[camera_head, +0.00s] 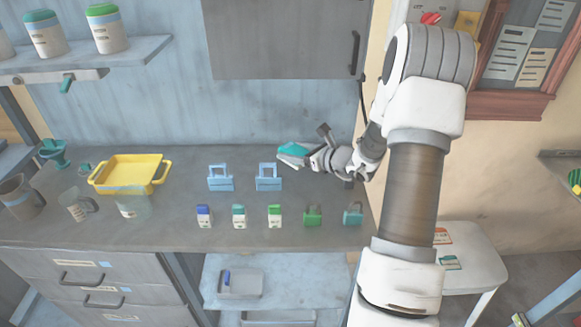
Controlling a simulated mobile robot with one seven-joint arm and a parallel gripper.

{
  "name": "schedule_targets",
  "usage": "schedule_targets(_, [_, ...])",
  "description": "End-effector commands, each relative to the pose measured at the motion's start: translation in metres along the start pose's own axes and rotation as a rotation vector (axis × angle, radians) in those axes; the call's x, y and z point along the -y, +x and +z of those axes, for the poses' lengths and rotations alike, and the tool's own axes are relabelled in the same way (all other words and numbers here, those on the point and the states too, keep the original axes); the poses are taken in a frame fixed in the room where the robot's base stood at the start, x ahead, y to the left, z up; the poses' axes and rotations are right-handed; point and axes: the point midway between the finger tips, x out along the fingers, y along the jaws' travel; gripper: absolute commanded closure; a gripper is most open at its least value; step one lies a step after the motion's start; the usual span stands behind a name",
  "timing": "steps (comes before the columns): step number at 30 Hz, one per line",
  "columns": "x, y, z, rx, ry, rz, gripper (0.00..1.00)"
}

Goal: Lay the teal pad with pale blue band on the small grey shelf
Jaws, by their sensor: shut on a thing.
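My gripper (305,155) is above the right part of the counter, near the back wall. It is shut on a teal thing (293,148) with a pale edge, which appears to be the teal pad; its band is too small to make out. The pad is held tilted, above and to the right of the blue press-like stands. I cannot tell for certain that this is the shelf named.
The grey counter (160,226) holds a yellow tray (128,188), jugs, two blue stands (220,180) and a row of small bottles and green and teal items. A white stool (478,268) with two cards stands at right. A grey cabinet (282,38) hangs above.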

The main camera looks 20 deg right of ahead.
Motion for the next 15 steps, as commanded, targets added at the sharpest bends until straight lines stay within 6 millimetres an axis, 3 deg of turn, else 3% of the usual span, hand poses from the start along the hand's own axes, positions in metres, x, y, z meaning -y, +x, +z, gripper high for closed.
schedule_targets(5, [-0.006,0.011,-0.005,-0.001,0.000,-0.002,0.85])
schedule_targets(15, [-0.006,0.024,-0.042,-0.001,0.001,-0.001,0.85])
